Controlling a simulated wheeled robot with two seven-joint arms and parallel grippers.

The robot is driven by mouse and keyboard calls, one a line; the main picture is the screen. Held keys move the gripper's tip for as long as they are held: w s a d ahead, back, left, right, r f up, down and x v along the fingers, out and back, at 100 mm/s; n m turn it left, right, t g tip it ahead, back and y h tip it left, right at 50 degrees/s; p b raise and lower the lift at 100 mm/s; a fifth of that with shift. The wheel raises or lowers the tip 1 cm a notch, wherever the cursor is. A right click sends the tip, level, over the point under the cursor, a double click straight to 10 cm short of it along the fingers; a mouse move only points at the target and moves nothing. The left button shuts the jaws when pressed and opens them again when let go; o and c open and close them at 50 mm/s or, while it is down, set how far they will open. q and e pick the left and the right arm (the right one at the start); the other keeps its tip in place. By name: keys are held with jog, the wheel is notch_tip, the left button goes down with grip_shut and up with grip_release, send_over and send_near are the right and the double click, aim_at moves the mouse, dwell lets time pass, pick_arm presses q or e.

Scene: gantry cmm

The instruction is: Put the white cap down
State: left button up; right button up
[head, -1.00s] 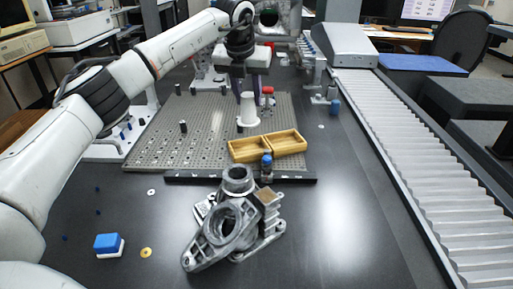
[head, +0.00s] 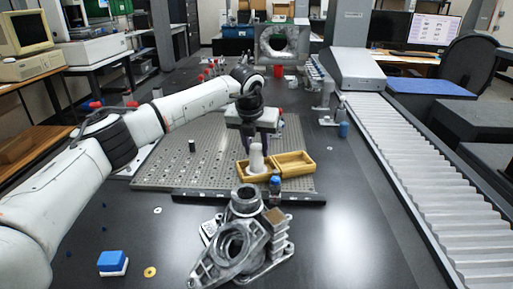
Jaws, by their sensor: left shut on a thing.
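The white cap (head: 257,160) is a pale tapered piece, upright at the left compartment of the wooden two-part tray (head: 309,170). Its lower end shows inside that compartment's outline; I cannot tell whether it touches the floor of the tray. My left gripper (head: 257,143) comes down from above and is shut on the top of the cap. Its dark fingers partly cover the cap's upper end. The right compartment looks empty. My right gripper is not in view.
The tray rests on a grey perforated plate (head: 165,170). A small blue-topped post (head: 275,185) and a large grey metal casting (head: 240,240) stand in front of it. A black peg (head: 192,146) stands left on the plate. A roller conveyor (head: 420,170) runs along the right.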

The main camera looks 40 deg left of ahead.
pick_arm(q)
jog(key=o, duration=1)
jog(key=shift+f, duration=0.1)
jog(key=shift+r, duration=0.25)
jog(key=p+v, duration=0.1)
jog(key=v, duration=1)
jog(key=shift+s+r, duration=0.2)
jog(key=shift+r, duration=0.15)
